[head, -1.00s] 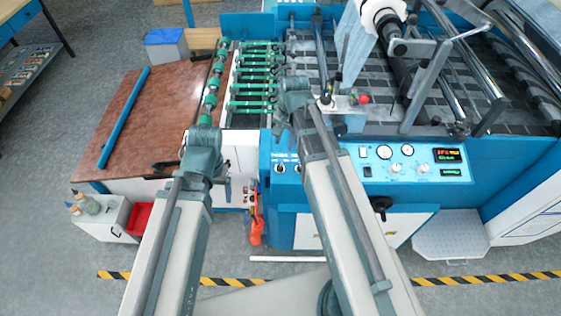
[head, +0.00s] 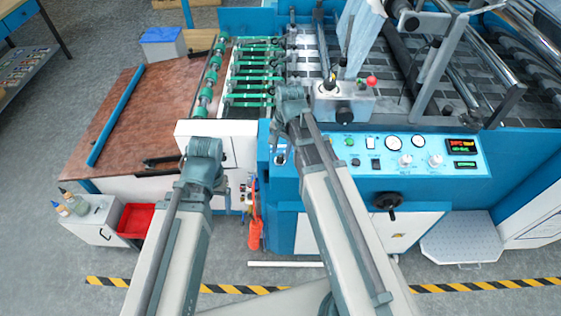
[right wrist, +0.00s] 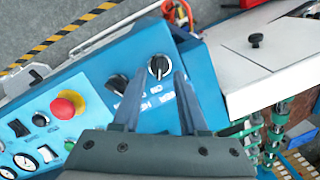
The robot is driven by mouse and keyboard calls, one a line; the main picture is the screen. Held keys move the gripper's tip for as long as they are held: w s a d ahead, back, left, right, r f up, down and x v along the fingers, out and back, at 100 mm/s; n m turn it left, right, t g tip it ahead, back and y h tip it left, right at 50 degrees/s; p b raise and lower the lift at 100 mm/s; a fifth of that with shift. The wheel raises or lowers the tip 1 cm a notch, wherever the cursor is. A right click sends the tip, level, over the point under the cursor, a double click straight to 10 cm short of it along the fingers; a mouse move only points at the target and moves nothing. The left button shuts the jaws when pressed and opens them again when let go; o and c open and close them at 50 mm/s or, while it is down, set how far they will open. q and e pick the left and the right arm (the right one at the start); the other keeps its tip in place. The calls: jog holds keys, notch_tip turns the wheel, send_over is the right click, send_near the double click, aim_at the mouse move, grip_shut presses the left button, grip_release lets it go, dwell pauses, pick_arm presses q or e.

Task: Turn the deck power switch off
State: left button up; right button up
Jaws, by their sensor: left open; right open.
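In the right wrist view a black rotary switch (right wrist: 158,66) with a white pointer mark sits on the blue deck panel (right wrist: 205,85). My right gripper (right wrist: 159,74) is open, with its two fingers to either side of this switch. Contact cannot be told. A second black rotary knob (right wrist: 117,84) lies just left of the fingers. The lettering is partly covered, so I cannot tell which one is deck power. In the head view a dark knob (head: 281,159) shows beside my right arm. My left gripper (head: 204,168) is open by the white cabinet front, largely hidden by its wrist.
A red emergency button (right wrist: 68,105) sits left of the knobs in the right wrist view. The head view shows the gauge panel (head: 425,160), a black handwheel (head: 388,201), green rollers (head: 250,88) and a red-brown table (head: 120,125). Open floor lies in front.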

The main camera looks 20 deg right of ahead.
aim_at(280, 159)
notch_tip(280, 159, down, 3)
jog(key=shift+w+a+r+b, duration=0.1)
jog(key=shift+r+b, duration=0.05)
jog(key=shift+b, duration=0.65)
pick_arm(q)
notch_tip(280, 159, down, 3)
jog(key=shift+r, duration=0.2)
pick_arm(e)
jog(key=shift+r, duration=0.1)
grip_shut()
